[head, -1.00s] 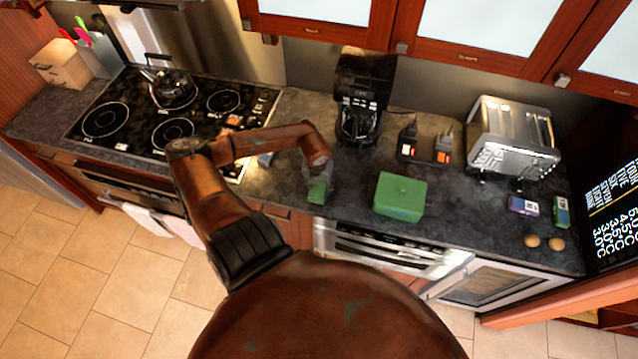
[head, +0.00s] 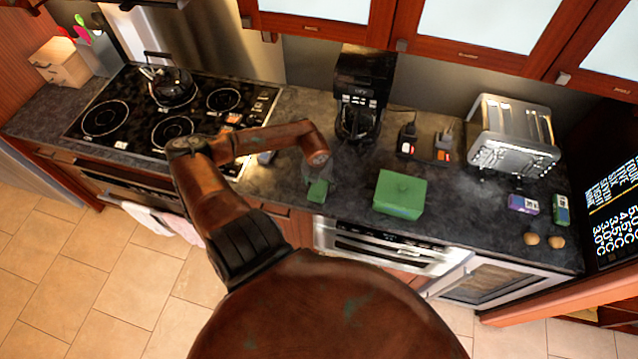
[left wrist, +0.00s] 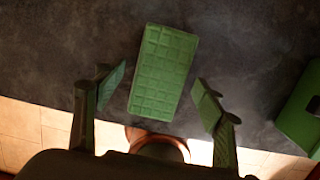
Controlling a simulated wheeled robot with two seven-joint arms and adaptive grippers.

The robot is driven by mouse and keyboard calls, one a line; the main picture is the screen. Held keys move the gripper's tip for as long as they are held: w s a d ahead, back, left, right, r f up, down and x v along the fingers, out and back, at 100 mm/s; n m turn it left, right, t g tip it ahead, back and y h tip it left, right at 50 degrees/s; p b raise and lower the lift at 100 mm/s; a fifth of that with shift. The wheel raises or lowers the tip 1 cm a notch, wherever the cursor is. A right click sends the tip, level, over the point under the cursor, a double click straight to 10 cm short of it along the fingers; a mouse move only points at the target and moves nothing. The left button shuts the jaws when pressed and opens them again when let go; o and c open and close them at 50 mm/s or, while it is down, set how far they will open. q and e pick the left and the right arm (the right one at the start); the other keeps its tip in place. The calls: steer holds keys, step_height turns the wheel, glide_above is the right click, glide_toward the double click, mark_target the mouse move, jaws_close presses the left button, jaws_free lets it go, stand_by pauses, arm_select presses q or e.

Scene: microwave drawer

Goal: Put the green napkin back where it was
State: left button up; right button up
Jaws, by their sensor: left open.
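The green napkin (head: 318,190) lies flat on the dark counter near its front edge. In the left wrist view the napkin (left wrist: 165,70) is a green rectangle with a grid pattern, slightly tilted. My left gripper (head: 314,176) is over it in the head view, its fingers hard to make out there. In the left wrist view my left gripper (left wrist: 160,97) is open, one finger on each side of the napkin's near part, with gaps between the fingers and the cloth. My right gripper is not in view.
A green lidded box (head: 400,195) stands right of the napkin. A coffee maker (head: 362,95) is behind, and a stove with a kettle (head: 170,88) is to the left. A toaster (head: 513,138) and small packages stand to the right. The counter edge is close in front.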

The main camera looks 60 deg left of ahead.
mark_target(318, 189)
arm_select(q)
steer(key=shift+r, duration=0.55)
step_height(318, 189, up, 11)
steer(key=s+d+b, duration=0.1)
steer(key=b, duration=0.1)
steer(key=shift+s, duration=0.2)
